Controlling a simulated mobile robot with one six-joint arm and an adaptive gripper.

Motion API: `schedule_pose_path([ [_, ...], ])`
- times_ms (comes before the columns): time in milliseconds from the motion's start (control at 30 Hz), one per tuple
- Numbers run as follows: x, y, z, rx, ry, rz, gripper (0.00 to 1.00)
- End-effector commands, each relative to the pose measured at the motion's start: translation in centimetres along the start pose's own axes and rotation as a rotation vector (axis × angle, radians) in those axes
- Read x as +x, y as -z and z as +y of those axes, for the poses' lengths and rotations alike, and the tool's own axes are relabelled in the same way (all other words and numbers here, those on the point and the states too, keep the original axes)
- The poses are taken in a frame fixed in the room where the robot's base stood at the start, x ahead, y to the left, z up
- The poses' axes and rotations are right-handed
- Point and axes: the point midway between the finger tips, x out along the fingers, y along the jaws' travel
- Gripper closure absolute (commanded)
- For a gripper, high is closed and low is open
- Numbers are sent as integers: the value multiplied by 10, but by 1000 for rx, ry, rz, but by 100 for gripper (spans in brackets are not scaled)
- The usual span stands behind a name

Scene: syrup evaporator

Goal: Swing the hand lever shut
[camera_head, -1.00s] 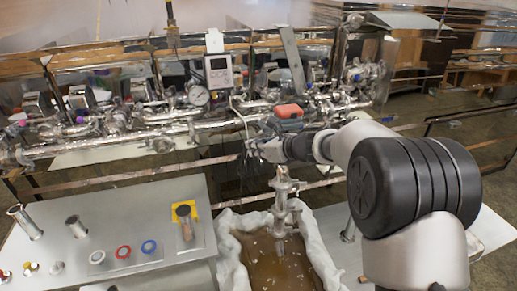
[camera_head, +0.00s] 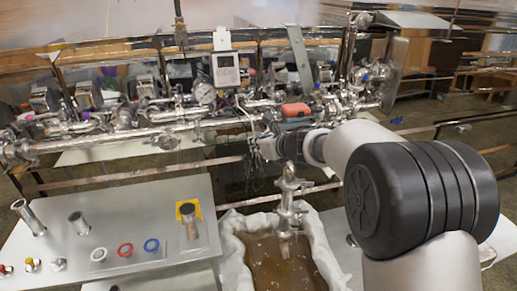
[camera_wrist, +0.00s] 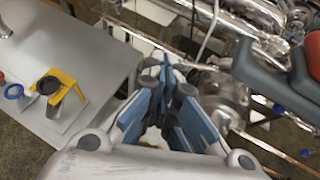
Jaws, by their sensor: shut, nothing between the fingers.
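My gripper (camera_head: 258,156) reaches in from the right, in front of the steel pipework in the head view. Its blue-padded fingers (camera_wrist: 168,108) are shut with nothing held. A red-and-grey handle-like piece (camera_head: 295,109) sits on the pipework just above and right of the gripper. It appears large at the upper right of the wrist view (camera_wrist: 312,52), apart from the fingers. I cannot tell for sure whether it is the hand lever. A steel spout (camera_head: 287,205) stands upright below the gripper. No contact between the fingers and a lever is clear.
A white-lined basin (camera_head: 232,262) of brown liquid lies below. A grey panel (camera_head: 130,215) with a yellow holder (camera_head: 180,207) is at left. A digital display (camera_head: 226,70), a round gauge (camera_head: 205,95) and a tilted flat grey bar (camera_head: 299,54) rise from the crowded pipes.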

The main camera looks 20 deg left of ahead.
Motion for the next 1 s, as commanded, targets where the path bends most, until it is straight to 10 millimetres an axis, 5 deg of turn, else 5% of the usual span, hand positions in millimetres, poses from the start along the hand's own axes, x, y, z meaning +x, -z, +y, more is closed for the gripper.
schedule_pose_path([
  [600,36,-18,8,54,105,1,100],
  [1000,41,-20,8,54,105,0,100],
])
